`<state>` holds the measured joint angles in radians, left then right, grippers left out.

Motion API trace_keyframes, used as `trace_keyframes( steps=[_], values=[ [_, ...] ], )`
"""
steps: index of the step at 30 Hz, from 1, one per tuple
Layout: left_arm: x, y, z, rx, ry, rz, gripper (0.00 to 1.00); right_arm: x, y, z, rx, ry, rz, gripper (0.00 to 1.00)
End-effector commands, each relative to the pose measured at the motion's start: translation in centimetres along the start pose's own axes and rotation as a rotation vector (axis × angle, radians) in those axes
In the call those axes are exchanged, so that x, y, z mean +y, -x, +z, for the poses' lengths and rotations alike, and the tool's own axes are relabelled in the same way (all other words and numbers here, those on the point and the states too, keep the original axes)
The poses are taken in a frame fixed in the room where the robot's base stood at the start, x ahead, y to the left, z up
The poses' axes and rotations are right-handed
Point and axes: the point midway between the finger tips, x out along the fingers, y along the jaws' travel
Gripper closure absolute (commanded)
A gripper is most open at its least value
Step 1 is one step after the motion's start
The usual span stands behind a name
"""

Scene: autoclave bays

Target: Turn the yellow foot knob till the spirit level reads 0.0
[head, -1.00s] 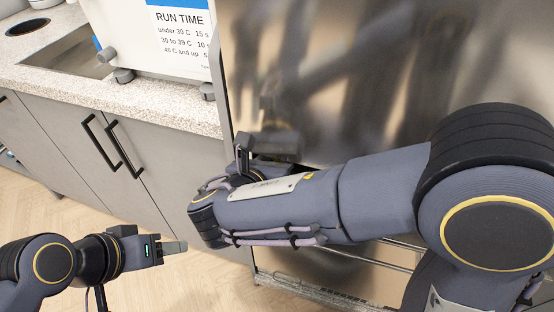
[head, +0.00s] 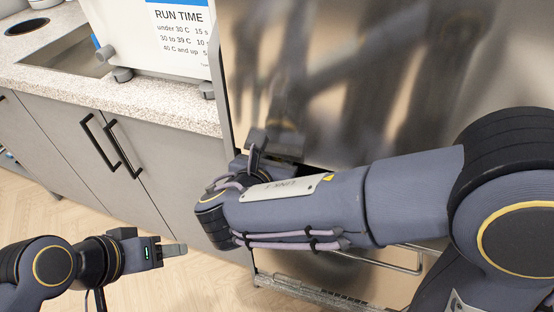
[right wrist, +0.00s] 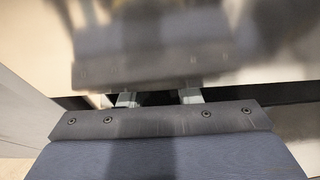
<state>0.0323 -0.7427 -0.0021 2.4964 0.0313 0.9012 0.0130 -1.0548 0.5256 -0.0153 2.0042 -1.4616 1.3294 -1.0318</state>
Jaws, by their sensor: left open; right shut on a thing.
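Neither the yellow foot knob nor the spirit level can be made out in these views. My left gripper (head: 175,249) is open and empty, low at the left over the floor. My right arm reaches across to the steel panel (head: 330,70). In the head view my right gripper is mostly hidden behind its own wrist, close to the panel. In the right wrist view the fingers of my right gripper (right wrist: 159,97) stand a little apart at a dark gap under the shiny panel. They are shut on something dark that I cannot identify.
A speckled counter (head: 165,105) with grey cupboards and black handles (head: 124,150) stands at the left. A white unit on it carries a "RUN TIME" sign (head: 180,30). A metal rail (head: 310,295) runs low under the panel. The wooden floor (head: 205,280) is clear.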

Motion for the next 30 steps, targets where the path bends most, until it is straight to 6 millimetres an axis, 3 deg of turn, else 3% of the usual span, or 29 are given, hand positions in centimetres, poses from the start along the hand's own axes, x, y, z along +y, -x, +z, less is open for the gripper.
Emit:
trace_keyframes(
  steps=[15,30],
  values=[
    [-1.3,-2.8,1.4,0.000,0.000,0.000,0.47,-0.2,-0.1,-0.3,0.010,-0.291,0.123,0.92],
    [-1.4,-3.1,1.6,0.000,0.000,0.000,0.47,-0.3,0.0,-0.1,0.013,-0.344,0.143,0.92]
  ],
)
